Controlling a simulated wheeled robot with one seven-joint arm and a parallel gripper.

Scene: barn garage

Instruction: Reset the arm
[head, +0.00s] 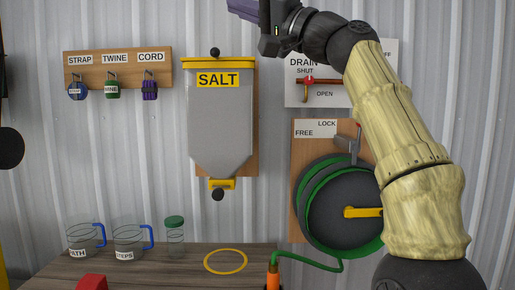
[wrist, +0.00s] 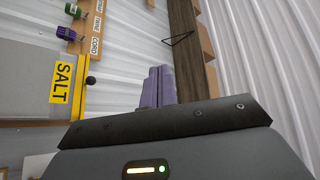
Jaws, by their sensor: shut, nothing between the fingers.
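My arm rises on the right of the head view and bends left at the top. My gripper (head: 240,7), with purple fingers, is high up, above and to the right of the salt dispenser (head: 217,125), partly cut off by the top edge. In the wrist view, the gripper's two fingers (wrist: 158,86) are together with nothing between them. The arm covers part of the drain panel (head: 295,90) and the right side of the hose reel (head: 325,205). The gripper is apart from everything around it.
A rack (head: 117,68) with strap, twine and cord spools hangs at left. A wooden table (head: 150,268) below holds two labelled jugs (head: 85,237), a green-lidded jar (head: 174,238), a yellow ring (head: 226,262) and a red object (head: 92,282). A green hose (head: 310,262) ends at an orange nozzle. Open air surrounds the gripper.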

